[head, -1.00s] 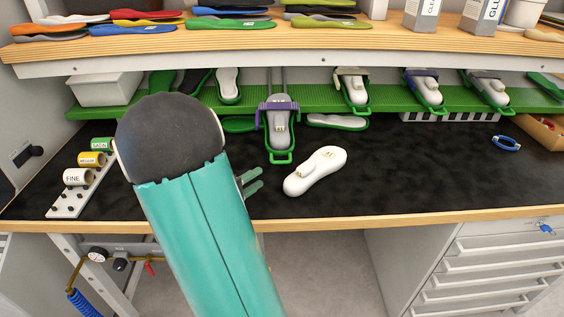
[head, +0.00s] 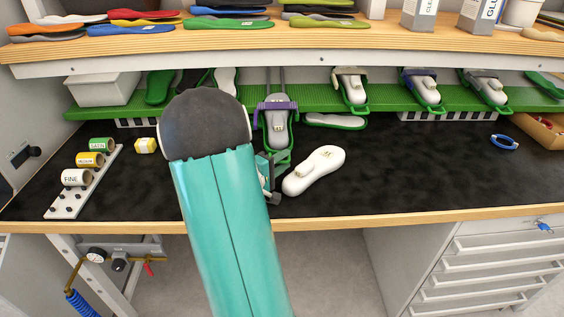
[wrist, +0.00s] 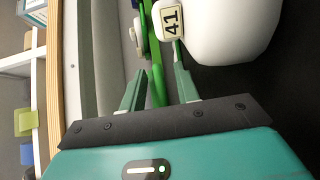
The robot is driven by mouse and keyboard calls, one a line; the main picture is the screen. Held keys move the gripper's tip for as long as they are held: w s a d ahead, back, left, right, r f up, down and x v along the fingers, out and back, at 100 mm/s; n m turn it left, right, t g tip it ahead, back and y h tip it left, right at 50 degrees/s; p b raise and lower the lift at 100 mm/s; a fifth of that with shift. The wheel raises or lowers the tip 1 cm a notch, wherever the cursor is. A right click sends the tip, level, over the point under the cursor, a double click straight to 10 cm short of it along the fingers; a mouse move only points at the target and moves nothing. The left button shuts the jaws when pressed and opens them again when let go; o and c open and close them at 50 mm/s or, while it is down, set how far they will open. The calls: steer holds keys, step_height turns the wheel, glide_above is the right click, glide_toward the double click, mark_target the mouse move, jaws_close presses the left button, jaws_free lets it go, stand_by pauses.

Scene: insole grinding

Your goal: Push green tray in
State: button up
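The green tray (head: 291,150) sticks out from the green shelf, with a grey-white shoe last (head: 277,132) and a purple strap (head: 276,108) on it. My gripper (head: 268,178) is low over the bench at the tray's front end, partly hidden by my arm in the head view. In the wrist view my gripper (wrist: 160,90) has its two fingers apart, with a green bar of the tray (wrist: 157,84) showing between them. Whether they touch it cannot be told. A white last (wrist: 228,30) with a "41" label (wrist: 172,20) is beside the fingers.
A loose white last (head: 314,171) lies on the black bench (head: 420,175) just right of my gripper. Other trays with lasts stand on the green shelf (head: 390,101) to the right. The wooden upper shelf (head: 300,47) overhangs. The bench's right half is mostly clear.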

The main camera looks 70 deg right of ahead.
jaws_close()
